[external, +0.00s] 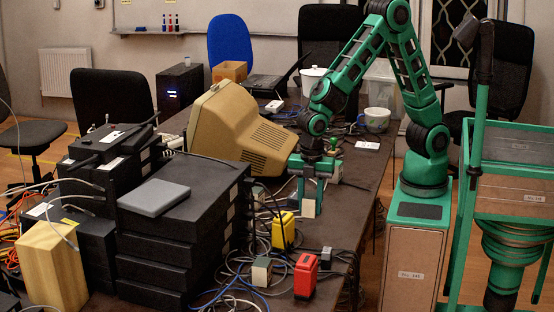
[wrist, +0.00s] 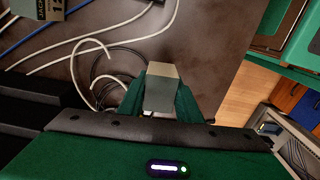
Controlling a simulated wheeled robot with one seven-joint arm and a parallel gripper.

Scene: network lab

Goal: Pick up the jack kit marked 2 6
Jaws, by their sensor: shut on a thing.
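My gripper (external: 309,190) is over the dark table, pointing down, and shut on a small beige-grey box (external: 308,209). In the wrist view the box (wrist: 161,88) sits between the two green fingers (wrist: 162,103). No marking on the held box can be read, so I cannot tell from its label that it is the jack kit marked 2 6. Whether its underside touches the table is unclear. Another small box (external: 261,271) stands nearer the front of the table; its marking is too small to read.
A yellow device (external: 283,230) and a red device (external: 305,276) stand in front among loose cables. Stacked black units (external: 180,235) and a beige monitor (external: 240,135) are to the left. A labelled box (wrist: 40,8) shows at the wrist view's top left. Bare table (external: 345,215) lies right.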

